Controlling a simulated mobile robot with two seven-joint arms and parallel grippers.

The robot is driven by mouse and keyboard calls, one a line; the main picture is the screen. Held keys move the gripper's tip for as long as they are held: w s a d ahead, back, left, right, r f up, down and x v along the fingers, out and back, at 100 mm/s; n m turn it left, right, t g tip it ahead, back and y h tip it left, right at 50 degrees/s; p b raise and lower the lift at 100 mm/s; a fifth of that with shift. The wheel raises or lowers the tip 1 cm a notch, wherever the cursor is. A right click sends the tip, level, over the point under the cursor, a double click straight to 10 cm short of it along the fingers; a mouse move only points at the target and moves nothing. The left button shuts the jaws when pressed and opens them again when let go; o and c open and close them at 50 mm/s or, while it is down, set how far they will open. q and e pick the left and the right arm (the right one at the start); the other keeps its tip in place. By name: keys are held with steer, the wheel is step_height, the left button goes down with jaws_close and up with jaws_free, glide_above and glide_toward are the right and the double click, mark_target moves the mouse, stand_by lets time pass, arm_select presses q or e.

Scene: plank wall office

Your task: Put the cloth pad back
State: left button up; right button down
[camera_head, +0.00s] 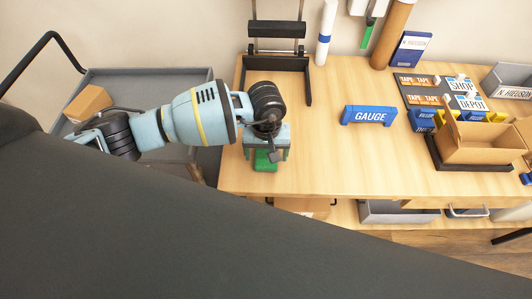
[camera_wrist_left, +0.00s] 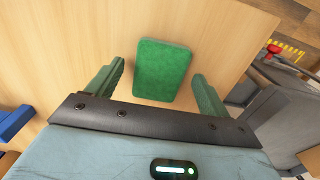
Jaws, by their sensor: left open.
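The cloth pad is a green rectangle (camera_head: 264,160) lying flat near the left front edge of the wooden table. In the left wrist view the pad (camera_wrist_left: 162,71) lies between and just beyond the two green fingers. My left gripper (camera_head: 266,151) is open above the pad, one finger on either side, and appears empty. It also shows in the left wrist view (camera_wrist_left: 158,88). The head view partly hides the pad under the gripper. My right gripper is not in view.
A blue GAUGE holder (camera_head: 369,115) stands mid-table. A black stand (camera_head: 277,62) is behind the gripper. A grey cart (camera_head: 150,82) stands left. The table's front middle is clear.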

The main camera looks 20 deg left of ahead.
mark_target(266, 157)
arm_select(q)
step_height(266, 157, up, 12)
steer(key=shift+f, duration=0.2)
stand_by(0.5)
